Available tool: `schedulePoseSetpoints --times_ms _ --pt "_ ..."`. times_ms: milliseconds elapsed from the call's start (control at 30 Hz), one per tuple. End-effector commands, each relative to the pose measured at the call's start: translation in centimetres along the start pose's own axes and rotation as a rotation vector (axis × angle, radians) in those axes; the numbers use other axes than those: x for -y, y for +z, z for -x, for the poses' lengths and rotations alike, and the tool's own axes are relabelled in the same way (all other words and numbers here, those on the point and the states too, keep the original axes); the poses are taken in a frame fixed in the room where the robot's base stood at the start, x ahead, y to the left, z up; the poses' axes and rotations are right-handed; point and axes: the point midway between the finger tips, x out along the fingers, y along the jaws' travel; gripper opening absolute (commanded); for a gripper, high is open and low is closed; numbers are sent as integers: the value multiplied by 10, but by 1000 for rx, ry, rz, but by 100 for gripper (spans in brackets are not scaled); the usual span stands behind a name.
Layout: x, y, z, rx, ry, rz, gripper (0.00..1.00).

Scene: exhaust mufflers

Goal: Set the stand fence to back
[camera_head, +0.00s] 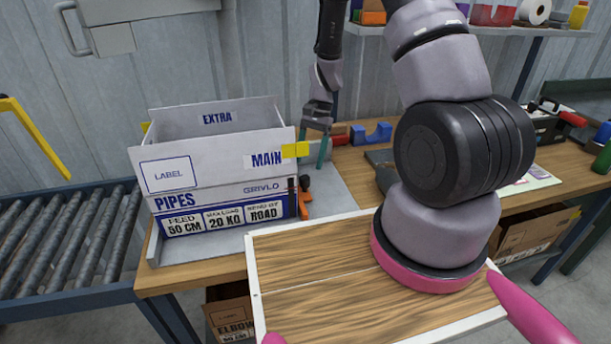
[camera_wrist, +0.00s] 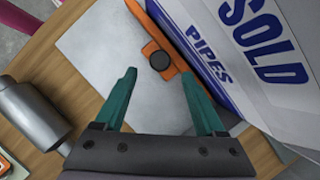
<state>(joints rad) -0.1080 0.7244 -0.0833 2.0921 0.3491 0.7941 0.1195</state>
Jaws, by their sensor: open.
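The stand is a grey metal plate (camera_head: 338,203) on the wooden table, and it also shows in the wrist view (camera_wrist: 95,45). What looks like its fence is an orange piece with a black knob (camera_head: 304,197), beside the right side of the PIPES box (camera_head: 222,205). In the wrist view the orange bar (camera_wrist: 143,18) runs along the box, with its round black knob facing me. My gripper (camera_head: 312,158) has teal fingers and hangs above the plate, right of the box. In the wrist view my gripper (camera_wrist: 159,76) is open and empty, its fingers pointing toward the knob.
A grey muffler (camera_wrist: 35,112) lies beside the plate. A blue holder (camera_head: 372,134) stands behind. A roller conveyor (camera_head: 65,240) is at left.

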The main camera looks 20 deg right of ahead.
Motion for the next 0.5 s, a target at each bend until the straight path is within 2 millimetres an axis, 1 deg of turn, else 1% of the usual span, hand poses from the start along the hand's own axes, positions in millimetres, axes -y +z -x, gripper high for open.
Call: schedulePoseSetpoints --times_ms 33,200,333,500 --pt "-1 1 -11 3 3 -1 72" --pt "-1 0 -40 3 2 -2 72" --pt "0 0 -53 2 0 -1 72" --pt "0 0 -60 0 -1 0 72"
